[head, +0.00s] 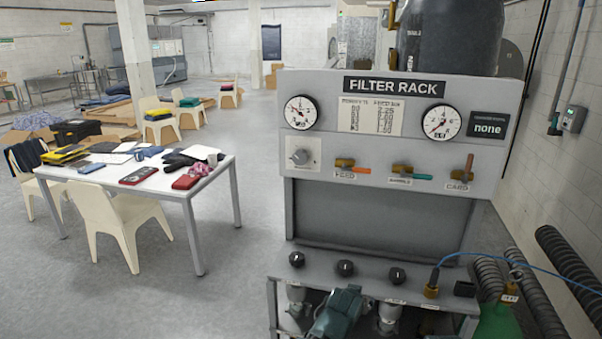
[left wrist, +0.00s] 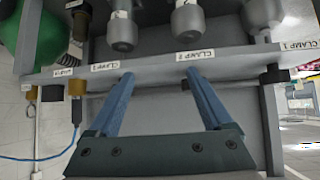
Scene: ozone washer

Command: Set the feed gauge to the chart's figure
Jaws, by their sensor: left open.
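The FILTER RACK panel (head: 402,150) carries two round dials, a left one (head: 300,112) and a right one (head: 441,122). Their readings are too small to be sure of. A chart (head: 369,115) with rows of figures is between them, hard to read. The FEED valve (head: 346,164) with an orange handle is right of the knob. My left gripper (head: 346,298) is low in front of the rack's lower shelf. In the left wrist view its fingers (left wrist: 158,73) are apart with nothing between them. My right gripper is not in view.
The shelf (head: 372,278) bears several black knobs, with clamp labels on its edge (left wrist: 150,65). A blue hose (head: 530,262) crosses at right. A cluttered table (head: 140,182) and chairs stand left; floor between is clear.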

